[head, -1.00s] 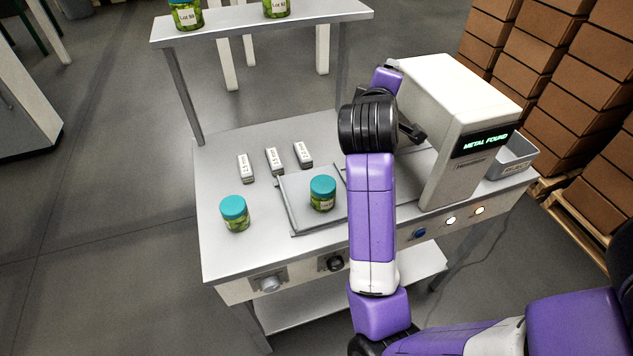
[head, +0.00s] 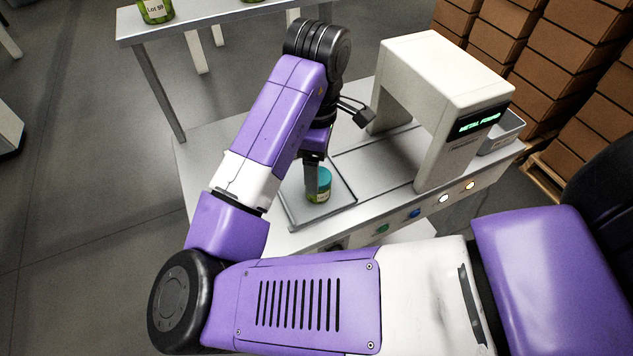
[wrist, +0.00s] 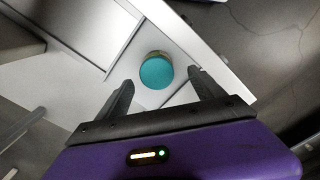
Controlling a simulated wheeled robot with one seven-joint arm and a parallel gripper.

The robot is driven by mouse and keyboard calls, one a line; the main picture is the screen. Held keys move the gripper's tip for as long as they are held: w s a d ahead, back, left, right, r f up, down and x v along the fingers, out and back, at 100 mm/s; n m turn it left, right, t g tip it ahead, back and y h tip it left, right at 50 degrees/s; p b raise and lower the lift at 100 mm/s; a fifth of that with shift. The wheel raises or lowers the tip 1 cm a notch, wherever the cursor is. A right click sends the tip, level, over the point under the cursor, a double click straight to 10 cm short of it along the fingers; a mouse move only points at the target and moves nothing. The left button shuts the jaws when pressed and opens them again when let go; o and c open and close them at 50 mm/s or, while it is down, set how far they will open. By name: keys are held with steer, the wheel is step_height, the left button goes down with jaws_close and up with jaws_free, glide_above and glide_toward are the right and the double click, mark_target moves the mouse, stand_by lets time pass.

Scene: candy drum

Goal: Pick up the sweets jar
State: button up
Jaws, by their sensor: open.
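A sweets jar (head: 322,186) with a teal lid and green contents stands upright on the square plate (head: 290,217) of the metal detector bench. In the wrist view a teal lid (wrist: 156,72) shows from above, just beyond and between the fingertips. My gripper (head: 315,182) points down at the jar on the plate, and a dark finger covers the left part of it. The fingers are apart in the wrist view, with nothing held. Whether they reach beside the jar is unclear.
The white detector arch (head: 440,95) reads METAL FOUND and stands right of the plate. A grey reject bin (head: 500,135) is beyond it. A raised shelf (head: 200,22) at the back holds more jars. Stacked cartons (head: 540,75) stand at the right.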

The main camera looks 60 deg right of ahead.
mark_target(323, 195)
steer(key=f, duration=0.6)
steer(key=shift+d, duration=0.25)
jaws_close()
steer(key=shift+r, duration=0.1)
